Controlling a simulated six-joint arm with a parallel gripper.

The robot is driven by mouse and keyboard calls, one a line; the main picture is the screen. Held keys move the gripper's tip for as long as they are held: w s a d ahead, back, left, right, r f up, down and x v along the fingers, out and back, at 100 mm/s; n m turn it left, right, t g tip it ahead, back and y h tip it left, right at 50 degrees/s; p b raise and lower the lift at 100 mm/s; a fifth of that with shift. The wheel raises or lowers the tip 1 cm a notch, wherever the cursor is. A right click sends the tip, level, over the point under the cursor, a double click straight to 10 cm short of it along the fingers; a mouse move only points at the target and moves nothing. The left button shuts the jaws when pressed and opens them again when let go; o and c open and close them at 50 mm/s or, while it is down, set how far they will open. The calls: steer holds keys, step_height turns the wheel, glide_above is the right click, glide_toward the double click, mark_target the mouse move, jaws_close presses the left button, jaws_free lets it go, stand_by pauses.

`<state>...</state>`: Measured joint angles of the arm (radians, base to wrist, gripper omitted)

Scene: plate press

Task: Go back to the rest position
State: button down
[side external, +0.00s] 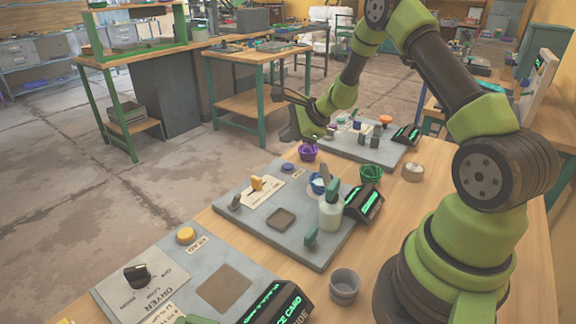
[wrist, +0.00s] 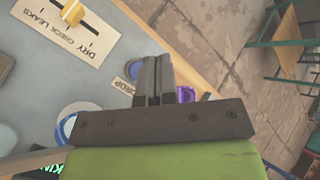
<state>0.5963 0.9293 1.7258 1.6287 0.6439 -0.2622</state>
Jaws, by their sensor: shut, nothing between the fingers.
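My gripper (side external: 289,134) hangs in the air above the far side of the bench, near the purple cup (side external: 308,153). In the wrist view its two dark fingers (wrist: 153,75) are together with nothing between them. The purple cup also shows partly behind the fingers in the wrist view (wrist: 186,94). I cannot tell the exact height of the gripper above the cup.
The middle grey plate (side external: 233,222) carries a yellow-handled slider (side external: 257,184), a white bottle (side external: 330,212) and a blue cup (side external: 317,184). A green basket (side external: 371,174) and a grey cup (side external: 344,286) stand on the wooden bench. Open floor lies beyond the bench.

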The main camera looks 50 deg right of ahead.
stand_by(0.3)
steer(key=s+a+r+n+g+y, duration=0.1)
steer(key=s+a+r+n+y, duration=0.3)
steer(key=a+r+n, duration=0.85)
steer(key=s+a+r+n+h, duration=0.1)
steer(key=s+a+r+n, duration=0.1)
steer(key=s, duration=0.5)
steer(key=s+a+r+n+h, duration=0.1)
steer(key=s+a+r+n, duration=0.1)
steer(key=s, duration=0.5)
steer(key=s+a+r+n+h, duration=0.2)
steer(key=s+r+n, duration=0.2)
steer(key=s, duration=0.3)
steer(key=shift+s+a+r+g, duration=0.15)
steer(key=shift+a+r+g, duration=0.05)
steer(key=shift+a+g, duration=0.2)
